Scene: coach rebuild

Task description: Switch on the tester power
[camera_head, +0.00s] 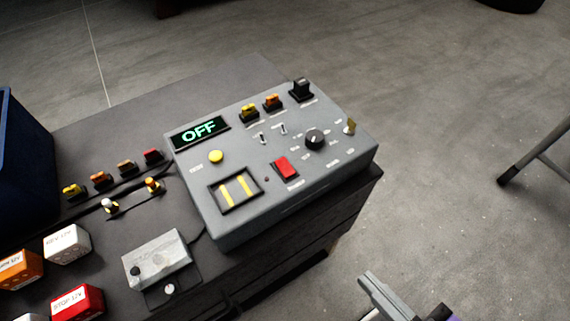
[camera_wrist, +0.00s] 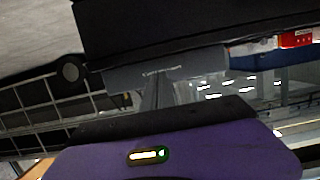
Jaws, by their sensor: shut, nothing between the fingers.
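The tester is a grey box (camera_head: 222,226) with a sloping panel on the dark cabinet top, in the middle of the head view. Its display (camera_head: 199,132) reads OFF in green. A red rocker switch (camera_head: 286,168) sits in a black frame near the panel's front edge, with a small dark dot to its left. My gripper (camera_head: 370,283) shows partly at the bottom edge, right of and below the tester, apart from it. It is shut and empty. In the wrist view, its purple housing (camera_wrist: 220,148) fills the bottom; the tester's switch does not show there.
The panel also carries a black knob (camera_head: 314,139), a yellow button (camera_head: 216,157) and several coloured connectors. Left are a small grey box (camera_head: 157,256), labelled blocks and a blue bin (camera_head: 22,160). Floor right of the cabinet is open up to a stand leg (camera_head: 533,155).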

